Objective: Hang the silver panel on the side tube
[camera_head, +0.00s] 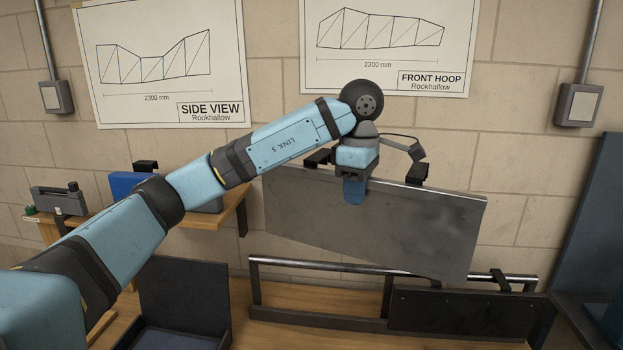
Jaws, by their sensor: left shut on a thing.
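The silver panel (370,225) is a grey metal sheet with black hooks (418,173) along its top edge. My left gripper (354,188) is shut on the middle of that top edge and holds the panel up, slightly lower on the right. The side tube (330,265) is a shiny horizontal bar on a dark frame, below the panel in the picture. The panel's lower right corner overlaps the tube in the picture; I cannot tell whether they touch. The panel's hooks are well above the tube. My right gripper is not in view.
A dark panel (455,313) hangs by a black hook on the tube's right part. A dark open box (185,300) stands on the wooden bench left of the frame. A wooden shelf (228,212) with a blue item (128,184) is at the left. A blue-grey board (597,220) stands at the right.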

